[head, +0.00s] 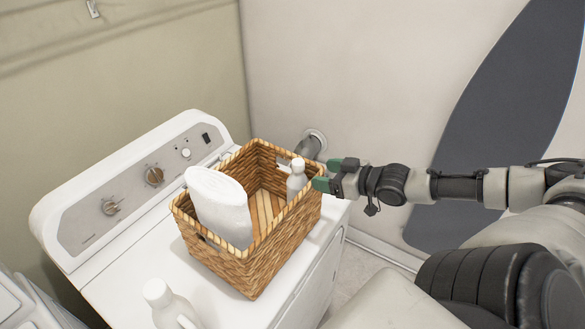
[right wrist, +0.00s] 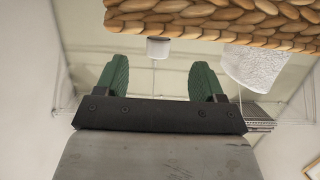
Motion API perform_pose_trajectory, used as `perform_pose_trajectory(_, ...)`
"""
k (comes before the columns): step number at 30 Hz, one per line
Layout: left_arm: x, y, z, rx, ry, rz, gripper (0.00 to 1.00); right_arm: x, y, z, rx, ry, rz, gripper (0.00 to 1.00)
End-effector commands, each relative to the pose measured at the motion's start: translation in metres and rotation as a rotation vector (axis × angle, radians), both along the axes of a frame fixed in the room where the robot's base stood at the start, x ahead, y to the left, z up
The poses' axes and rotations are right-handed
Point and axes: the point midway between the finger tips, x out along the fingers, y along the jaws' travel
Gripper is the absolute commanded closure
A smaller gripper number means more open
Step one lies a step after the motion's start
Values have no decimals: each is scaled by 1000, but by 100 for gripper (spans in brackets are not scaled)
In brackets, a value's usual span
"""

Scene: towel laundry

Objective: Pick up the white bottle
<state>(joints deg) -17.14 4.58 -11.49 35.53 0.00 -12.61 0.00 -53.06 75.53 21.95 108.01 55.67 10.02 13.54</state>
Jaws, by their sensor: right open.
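A white spray bottle (head: 297,181) stands upright inside a wicker basket (head: 235,262), near its right wall. Another white bottle (head: 172,306) with a handle stands outside the basket, at the bottom edge of the head view and partly cut off. My right gripper (head: 322,176) is open at the basket's right rim, close to the spray bottle; I cannot tell whether they touch. In the right wrist view its two green fingers (right wrist: 160,80) are apart with nothing between them. A small white object (right wrist: 158,47) shows beyond them, unclear what. My left gripper is out of view.
The basket sits on a white washing machine (head: 125,262) with a control panel at the back. A white roll (head: 218,205) leans in the basket's left side and shows in the right wrist view (right wrist: 254,66). A dark ironing board (head: 490,130) is at the right wall.

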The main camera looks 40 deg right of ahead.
Motion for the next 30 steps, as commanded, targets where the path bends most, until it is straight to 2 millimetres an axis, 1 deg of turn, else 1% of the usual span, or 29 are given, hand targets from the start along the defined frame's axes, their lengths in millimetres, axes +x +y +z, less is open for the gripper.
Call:
perform_pose_trajectory(1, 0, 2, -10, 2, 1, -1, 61, 7, 2, -5, -1, -6, 2, 31)
perform_pose_trajectory(6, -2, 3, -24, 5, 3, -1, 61, 21, 5, -10, -2, -5, 0, 31)
perform_pose_trajectory(12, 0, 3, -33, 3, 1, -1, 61, 31, 8, -11, -2, -2, 0, 31)
perform_pose_trajectory(17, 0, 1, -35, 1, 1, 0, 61, 34, 9, -11, -3, -1, 0, 31)
perform_pose_trajectory(25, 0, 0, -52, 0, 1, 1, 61, 49, 14, -16, -2, -4, -1, 31)
perform_pose_trajectory(30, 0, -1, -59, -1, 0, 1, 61, 58, 16, -18, -3, -4, -2, 31)
